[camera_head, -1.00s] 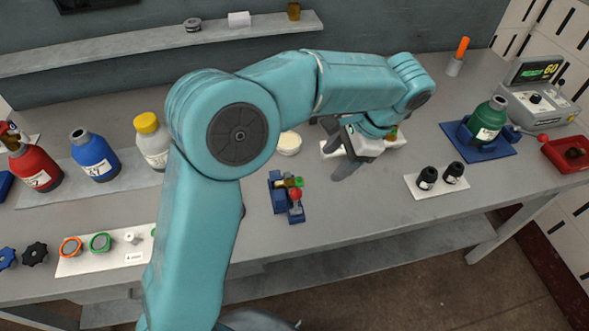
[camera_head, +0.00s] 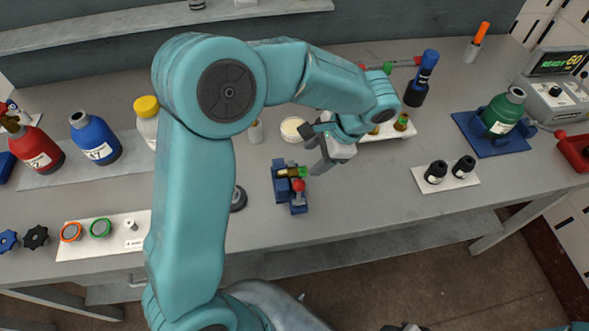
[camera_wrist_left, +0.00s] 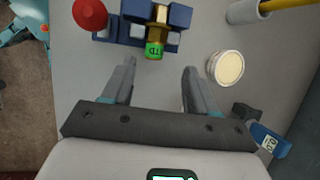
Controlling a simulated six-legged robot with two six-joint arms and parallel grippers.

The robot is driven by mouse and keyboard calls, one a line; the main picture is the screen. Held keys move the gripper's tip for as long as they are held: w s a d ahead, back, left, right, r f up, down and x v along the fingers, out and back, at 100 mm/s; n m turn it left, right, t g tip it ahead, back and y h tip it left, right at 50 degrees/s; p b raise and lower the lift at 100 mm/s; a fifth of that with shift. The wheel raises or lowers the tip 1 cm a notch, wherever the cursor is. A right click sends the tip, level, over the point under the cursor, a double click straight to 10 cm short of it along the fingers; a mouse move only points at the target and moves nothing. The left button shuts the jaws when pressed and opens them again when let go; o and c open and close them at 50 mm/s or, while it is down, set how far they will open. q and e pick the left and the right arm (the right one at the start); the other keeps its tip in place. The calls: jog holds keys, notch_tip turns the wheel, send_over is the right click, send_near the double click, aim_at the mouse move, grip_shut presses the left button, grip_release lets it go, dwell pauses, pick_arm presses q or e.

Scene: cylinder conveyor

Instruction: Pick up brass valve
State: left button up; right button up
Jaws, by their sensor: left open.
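A brass valve with a green end (camera_head: 292,171) lies in a small blue vise (camera_head: 281,190) with a red knob, on the grey bench. In the left wrist view the brass valve (camera_wrist_left: 158,33) sits between the blue jaws of the vise, its green labelled end facing my gripper. My left gripper (camera_head: 316,152) is open and empty, just right of the vise. In the left wrist view its two fingers (camera_wrist_left: 160,72) point toward the valve, which lies beyond their tips and roughly between them. My right gripper does not show.
A round cream-coloured dish (camera_head: 293,129) lies behind the vise, close to my left gripper. A white tray (camera_head: 385,134) with small brass and green pieces stands to the right. Two black bottles (camera_head: 436,172) stand on a white plate farther right. The bench in front is clear.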

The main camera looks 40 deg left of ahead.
aim_at(292, 173)
pick_arm(q)
jog(key=shift+s+f, duration=0.25)
jog(key=shift+s, duration=0.05)
jog(key=x, duration=0.3)
jog(key=p+x, duration=0.1)
jog(key=shift+w+d+f, duration=0.1)
jog(key=shift+d+f, duration=0.1)
jog(key=shift+f, duration=0.3)
jog(key=shift+s+d+r, duration=0.15)
jog(key=shift+s, duration=0.1)
jog(key=shift+c, duration=0.7)
jog(key=shift+w, duration=0.2)
grip_shut()
jog(key=shift+s, duration=0.1)
